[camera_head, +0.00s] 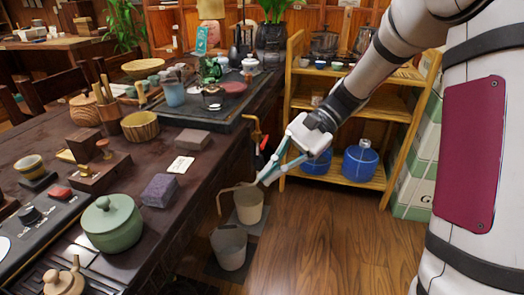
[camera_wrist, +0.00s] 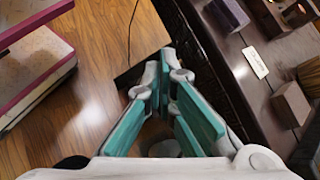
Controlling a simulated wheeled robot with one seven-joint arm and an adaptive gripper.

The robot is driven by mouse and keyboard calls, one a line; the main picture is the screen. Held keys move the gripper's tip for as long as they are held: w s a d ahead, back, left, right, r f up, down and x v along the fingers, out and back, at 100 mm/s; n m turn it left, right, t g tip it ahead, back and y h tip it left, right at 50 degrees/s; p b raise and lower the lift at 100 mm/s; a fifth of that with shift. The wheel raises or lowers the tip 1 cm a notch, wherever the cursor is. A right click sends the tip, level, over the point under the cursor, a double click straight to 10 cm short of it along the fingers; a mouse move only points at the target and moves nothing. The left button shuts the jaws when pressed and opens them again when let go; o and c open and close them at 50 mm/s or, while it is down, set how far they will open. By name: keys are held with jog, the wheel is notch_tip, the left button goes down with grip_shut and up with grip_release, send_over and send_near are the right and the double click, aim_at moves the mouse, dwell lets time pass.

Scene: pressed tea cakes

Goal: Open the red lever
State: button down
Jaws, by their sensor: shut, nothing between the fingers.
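The red lever (camera_head: 264,143) is small and sits by a brass tap (camera_head: 254,128) at the end of the dark table, in the head view. It hangs down beside the pipe. My gripper (camera_head: 262,181) is shut and empty. Its teal fingers point down to the left, below and just right of the lever, in front of the upper bucket's rim in the picture. I cannot tell the depth gap. In the wrist view my gripper (camera_wrist: 167,62) has its fingertips together. I cannot make out the lever there.
A beige bucket (camera_head: 249,208) and a grey bucket (camera_head: 230,252) stand on the floor below the tap. A wooden shelf (camera_head: 290,110) with blue jars (camera_head: 360,163) stands behind my arm. The table (camera_head: 140,255) carries tea ware. Wooden floor (camera_head: 320,245) is clear at front right.

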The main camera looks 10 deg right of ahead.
aim_at(265, 142)
jog(key=w+d+f+m+t+y+p, duration=0.2)
jog(key=w+d+f+m+t+y, duration=0.1)
jog(key=w+d+f+m+t, duration=0.4)
jog(key=w+d+f+m+t+y+p, duration=0.2)
jog(key=w+d+f+m+t+y, duration=0.2)
jog(key=w+d+f+m+t, duration=0.3)
jog(key=w+f+m, duration=0.1)
jog(key=w+f, duration=0.2)
jog(key=f, duration=0.2)
jog(key=shift+w+d+f, duration=0.15)
jog(key=shift+w+f, duration=0.1)
jog(key=shift+w, duration=0.05)
jog(key=w+a+r+b, duration=0.2)
jog(key=w+a+r, duration=0.3)
jog(key=a, duration=0.3)
jog(key=shift+a+r, duration=0.2)
jog(key=shift+r, duration=0.55)
